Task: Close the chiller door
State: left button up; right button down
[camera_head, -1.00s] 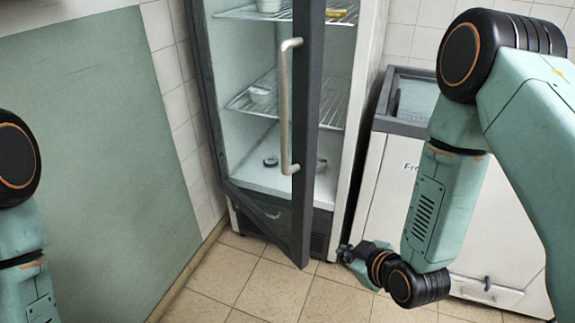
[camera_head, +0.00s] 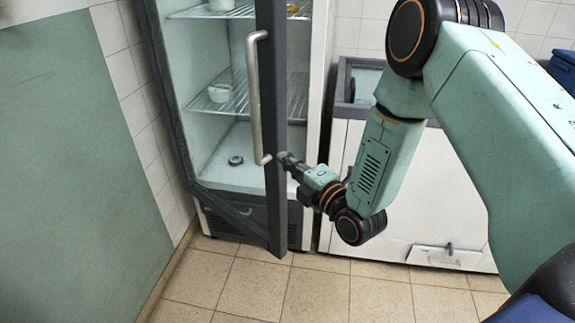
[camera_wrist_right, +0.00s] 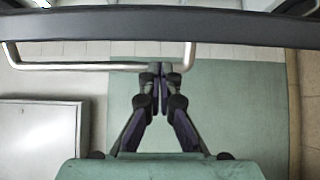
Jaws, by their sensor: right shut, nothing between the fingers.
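The chiller door (camera_head: 272,120) stands open, its dark free edge swung out toward me and its hinge side at the left. Its long pale handle (camera_head: 254,100) runs upright beside that edge. The chiller (camera_head: 318,90) behind it shows wire shelves. My right gripper (camera_head: 284,159) is shut and empty, at the free edge near the handle's lower end. In the right wrist view, the closed fingertips (camera_wrist_right: 160,72) are close to the handle (camera_wrist_right: 90,66), below the dark door edge (camera_wrist_right: 160,28). I cannot tell whether they touch. My left gripper is out of view.
A white chest freezer (camera_head: 400,200) stands right of the chiller, behind my right arm. Small white tubs (camera_head: 220,92) sit on the chiller shelves. A blue container (camera_head: 562,70) is at the far right. The tiled floor (camera_head: 310,290) in front is clear.

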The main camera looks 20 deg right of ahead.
aim_at(271, 149)
jog(key=x, duration=0.6)
jog(key=shift+w+a+b, duration=0.2)
jog(key=shift+w+b, duration=0.05)
jog(key=shift+b, duration=0.1)
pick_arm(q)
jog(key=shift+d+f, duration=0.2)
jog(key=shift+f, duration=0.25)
pick_arm(e)
jog(key=shift+d, duration=0.1)
